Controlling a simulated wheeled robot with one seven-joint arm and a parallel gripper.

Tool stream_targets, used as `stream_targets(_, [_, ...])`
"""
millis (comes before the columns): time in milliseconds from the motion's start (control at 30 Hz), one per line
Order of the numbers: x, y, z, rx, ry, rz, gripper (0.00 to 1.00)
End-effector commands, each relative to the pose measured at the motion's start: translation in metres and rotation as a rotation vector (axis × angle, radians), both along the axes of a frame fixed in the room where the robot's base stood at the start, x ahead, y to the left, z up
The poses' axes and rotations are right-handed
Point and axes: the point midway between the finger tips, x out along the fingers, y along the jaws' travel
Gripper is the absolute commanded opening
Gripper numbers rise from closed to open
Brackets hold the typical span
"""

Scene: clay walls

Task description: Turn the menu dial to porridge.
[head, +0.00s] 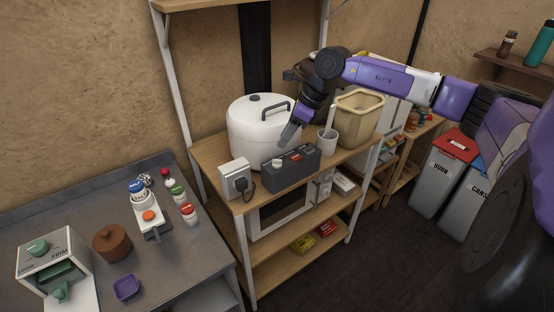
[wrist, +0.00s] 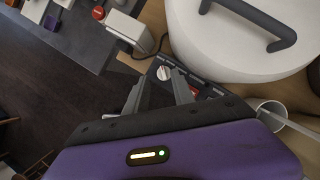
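A large white cooker (head: 262,125) with a dark lid handle stands on the wooden shelf. In front of it is a dark grey control box (head: 290,170) with a pale round dial (head: 279,162) on its top. In the wrist view the white dial (wrist: 163,73) shows between the fingertips of my gripper (wrist: 160,77), which is open. A red part (wrist: 194,92) lies beside the dial, partly behind a finger. In the head view my gripper (head: 289,135) points down above the box. Whether the fingers touch the dial, and the dial's labels, I cannot make out.
A white socket box (head: 236,180) with a plug stands left of the control box. A grey cup (head: 327,141) and a beige bin (head: 359,118) stand to the right. A grey counter (head: 190,250) with several small items is at the left.

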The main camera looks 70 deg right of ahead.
Motion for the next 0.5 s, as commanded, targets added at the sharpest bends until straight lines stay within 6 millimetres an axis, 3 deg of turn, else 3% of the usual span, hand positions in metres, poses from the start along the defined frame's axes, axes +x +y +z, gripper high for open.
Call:
stream_targets(167, [-0.013,-0.006,-0.008,-0.043,0.061,0.042,0.3])
stream_targets(500, [0.005,0.0,-0.049,-0.04,0.057,0.046,0.3])
